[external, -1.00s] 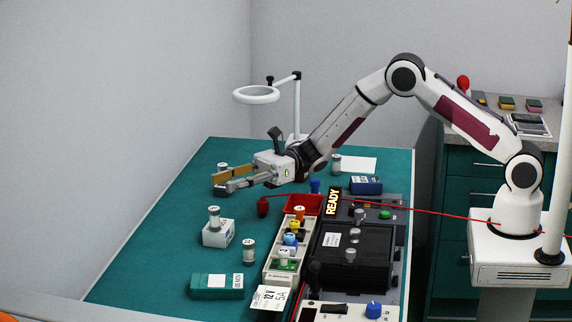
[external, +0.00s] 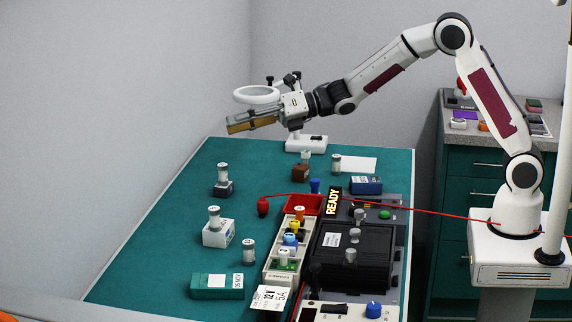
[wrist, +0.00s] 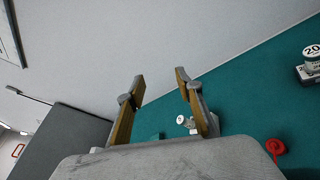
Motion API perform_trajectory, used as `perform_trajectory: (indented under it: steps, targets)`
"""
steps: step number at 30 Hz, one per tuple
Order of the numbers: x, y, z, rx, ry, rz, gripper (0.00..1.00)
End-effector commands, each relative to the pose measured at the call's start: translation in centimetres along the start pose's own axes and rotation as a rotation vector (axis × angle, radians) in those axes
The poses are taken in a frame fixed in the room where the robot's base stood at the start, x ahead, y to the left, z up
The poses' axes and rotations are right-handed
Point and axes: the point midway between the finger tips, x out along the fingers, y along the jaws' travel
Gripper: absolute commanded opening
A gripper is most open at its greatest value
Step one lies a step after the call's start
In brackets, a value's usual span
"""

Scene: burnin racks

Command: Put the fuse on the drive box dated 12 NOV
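My gripper (external: 232,122) is raised over the far left part of the table. In the wrist view its two fingers (wrist: 160,80) stand apart with nothing between them. A grey fuse with a white cap (external: 223,171) stands upright on a small dark box (external: 223,189) at the left. A similar fuse (external: 214,217) stands on a white box (external: 218,236). Other similar fuses stand on the table, one near the front (external: 249,251) and one at the back (external: 336,164).
A ring lamp (external: 256,94) stands behind, close to my gripper. A fuse strip (external: 274,271), a red tray (external: 307,204), a black unit (external: 374,262) and a READY sign (external: 333,201) fill the right side. A red cable (external: 440,211) crosses there.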

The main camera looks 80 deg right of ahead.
Motion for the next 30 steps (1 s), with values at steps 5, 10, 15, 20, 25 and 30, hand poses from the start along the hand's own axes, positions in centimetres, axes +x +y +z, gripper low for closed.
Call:
perform_trajectory:
  steps: [5, 10, 15, 20, 25, 30]
  targets:
    - [-3.4, 0.3, 2.2, 0.201, -0.038, -0.108, 0.35]
    - [-6.9, 0.2, 3.4, 0.405, -0.081, -0.207, 0.35]
    - [-10.8, 0.2, 4.0, 0.616, -0.134, -0.297, 0.35]
    - [-14.8, 0.2, 3.8, 0.820, -0.189, -0.375, 0.35]
    - [-19.2, 0.1, 3.0, 1.038, -0.254, -0.453, 0.35]
    - [-23.6, 0.2, 1.4, 1.259, -0.323, -0.525, 0.35]
